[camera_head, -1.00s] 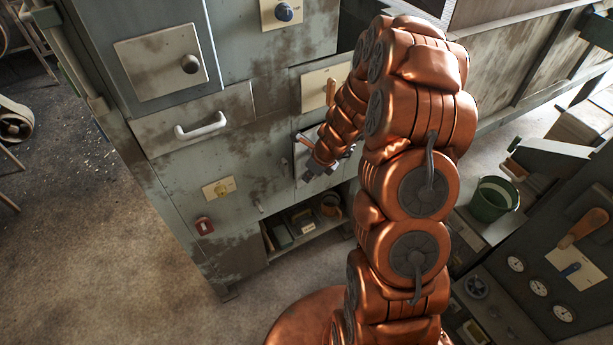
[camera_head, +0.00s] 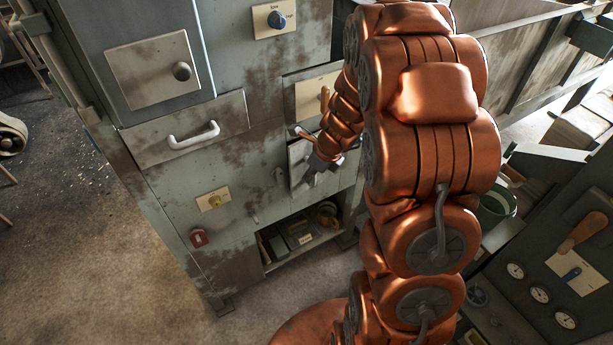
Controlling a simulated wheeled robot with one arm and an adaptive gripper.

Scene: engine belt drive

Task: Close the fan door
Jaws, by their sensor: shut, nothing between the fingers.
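A grey cabinet (camera_head: 265,105) carries several doors and panels; I cannot read for sure which one is marked as the fan door. A large door panel with a dark round knob (camera_head: 182,71) is at the upper left. A small pale panel (camera_head: 298,158), with a grey handle at its upper left, is right beside my gripper (camera_head: 315,178) and partly hidden by it. My gripper is shut and empty, pointing down at the front of this panel. I cannot tell whether it touches the panel.
A drawer front with a white handle (camera_head: 195,136) lies below the knob panel. An open shelf (camera_head: 300,250) holds boxes. A green bucket (camera_head: 492,209) is partly hidden at right.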

